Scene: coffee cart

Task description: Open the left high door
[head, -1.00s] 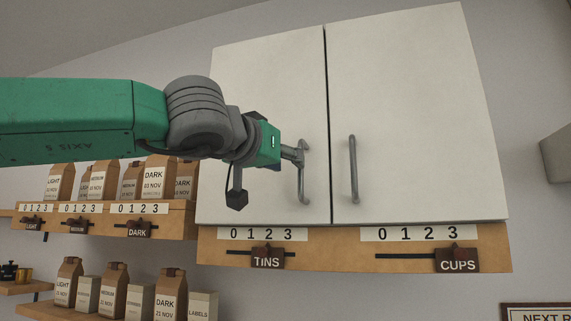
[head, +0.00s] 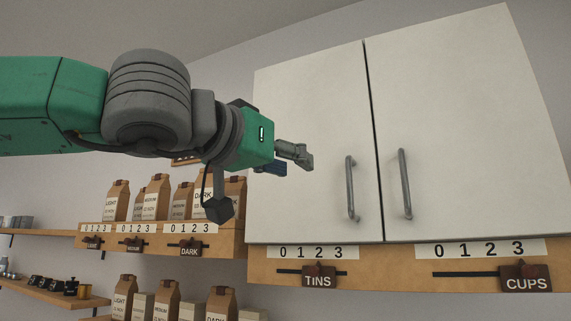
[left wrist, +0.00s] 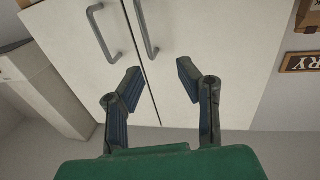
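The white wall cabinet has a left door (head: 310,130) and a right door (head: 465,120). Both look closed, with a thin dark seam between them. The left door's grey bar handle (head: 350,188) stands upright near the seam; it also shows at the top of the left wrist view (left wrist: 147,28), which looks turned upside down. My left gripper (head: 287,163) is in front of the left door, left of its handle and apart from it. In the left wrist view the two fingers of my left gripper (left wrist: 158,85) are spread with nothing between them. My right gripper is not in view.
The right door's handle (head: 404,184) is close beside the left one. A wooden strip (head: 262,270) with TINS and CUPS sliders runs below the cabinet. Shelves with coffee bags (head: 117,200) stand at left, below my arm. A grey box (left wrist: 40,85) is at left in the left wrist view.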

